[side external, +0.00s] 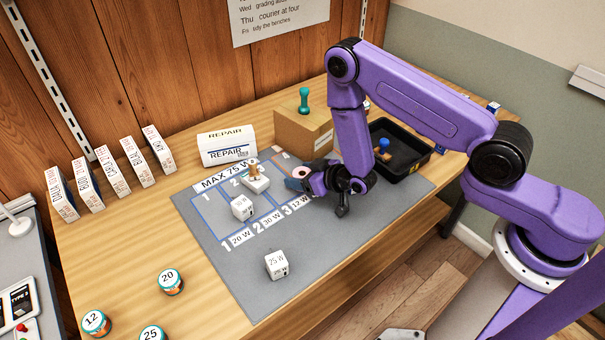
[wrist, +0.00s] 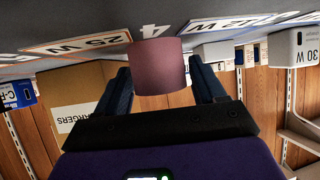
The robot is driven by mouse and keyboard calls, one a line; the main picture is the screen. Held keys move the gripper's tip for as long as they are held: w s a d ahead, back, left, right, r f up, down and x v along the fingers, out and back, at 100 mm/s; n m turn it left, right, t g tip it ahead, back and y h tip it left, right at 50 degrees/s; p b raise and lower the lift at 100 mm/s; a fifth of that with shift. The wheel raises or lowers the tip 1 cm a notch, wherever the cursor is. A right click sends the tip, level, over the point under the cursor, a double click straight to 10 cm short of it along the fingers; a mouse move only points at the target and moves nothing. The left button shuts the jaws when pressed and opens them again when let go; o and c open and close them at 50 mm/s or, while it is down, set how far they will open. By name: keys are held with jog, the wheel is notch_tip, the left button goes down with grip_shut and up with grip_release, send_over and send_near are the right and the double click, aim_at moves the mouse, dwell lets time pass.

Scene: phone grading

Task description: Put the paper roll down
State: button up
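The paper roll is a short pinkish cylinder. In the side view the roll (side external: 301,172) is at the tip of my gripper (side external: 308,177), low over the back right of the grey mat (side external: 215,265). In the wrist view the roll (wrist: 158,68) sits between the two dark fingers of my gripper (wrist: 160,78), with a finger close against each side. My gripper appears shut on it. A "4" label on the mat shows just beyond the roll. I cannot tell whether the roll touches the mat.
Chargers stand on the mat: one white block (side external: 243,208), one with a brown top (side external: 256,182), and one in front (side external: 276,264). A cardboard box (side external: 300,133) and a black tray (side external: 405,160) are behind. A white REPAIR box (side external: 228,146) stands left. The mat's front is mostly clear.

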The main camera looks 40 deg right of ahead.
jog(key=shift+o, duration=0.6)
